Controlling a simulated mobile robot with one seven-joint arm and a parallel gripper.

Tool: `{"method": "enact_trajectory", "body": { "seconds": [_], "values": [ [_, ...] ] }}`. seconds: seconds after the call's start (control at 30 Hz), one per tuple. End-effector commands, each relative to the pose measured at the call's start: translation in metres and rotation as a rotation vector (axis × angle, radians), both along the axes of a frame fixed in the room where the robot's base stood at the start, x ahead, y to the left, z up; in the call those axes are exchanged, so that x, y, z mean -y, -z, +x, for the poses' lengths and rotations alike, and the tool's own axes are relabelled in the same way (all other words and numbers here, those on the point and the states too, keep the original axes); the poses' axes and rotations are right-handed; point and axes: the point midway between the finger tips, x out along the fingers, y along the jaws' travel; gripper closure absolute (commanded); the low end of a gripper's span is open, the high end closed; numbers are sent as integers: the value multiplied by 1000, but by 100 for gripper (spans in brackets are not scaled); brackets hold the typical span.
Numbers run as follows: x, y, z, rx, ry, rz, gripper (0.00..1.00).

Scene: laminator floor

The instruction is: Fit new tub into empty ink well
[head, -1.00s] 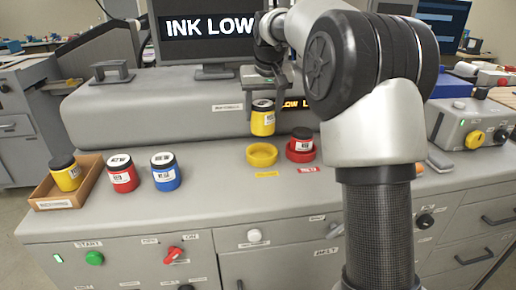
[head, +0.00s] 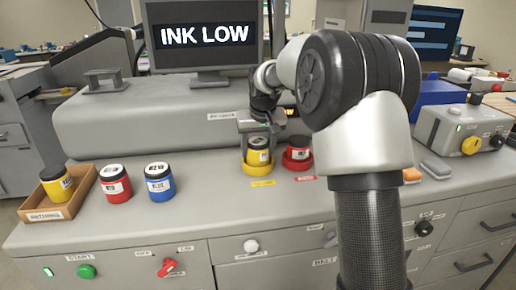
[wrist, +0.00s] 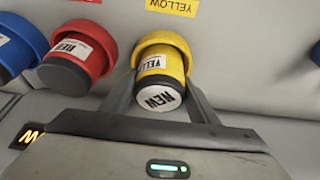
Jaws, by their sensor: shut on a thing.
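My gripper (head: 258,140) is shut on a yellow tub (head: 258,157) with a black lid. The tub is upright and its lower end is inside the yellow ring-shaped well (head: 246,168). In the wrist view the tub (wrist: 174,65) has a white lid label reading NEW, and the yellow well (wrist: 160,38) surrounds its base. A finger lies on each side of the tub. Whether it rests on the well floor is hidden.
A red tub (head: 298,147) stands in the red well right of the yellow one. A tray (head: 48,215) with a yellow tub (head: 57,184), then a red tub (head: 115,184) and a blue tub (head: 159,183), stand left. The monitor (head: 205,36) reads INK LOW.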

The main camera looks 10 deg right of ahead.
Motion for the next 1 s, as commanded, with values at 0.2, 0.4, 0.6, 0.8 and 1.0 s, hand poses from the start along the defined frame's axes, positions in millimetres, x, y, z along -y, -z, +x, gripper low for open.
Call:
{"method": "enact_trajectory", "body": {
  "seconds": [0.2, 0.4, 0.6, 0.8, 1.0],
  "values": [
    [0, 2, 0, 2, 0, 0, 76],
    [0, 6, 0, 1, 0, 0, 37],
    [0, 6, 0, 0, 0, 0, 26],
    [0, 2, 0, 1, 0, 0, 26],
    [0, -23, -8, 5, 0, 0, 26]
  ]
}}
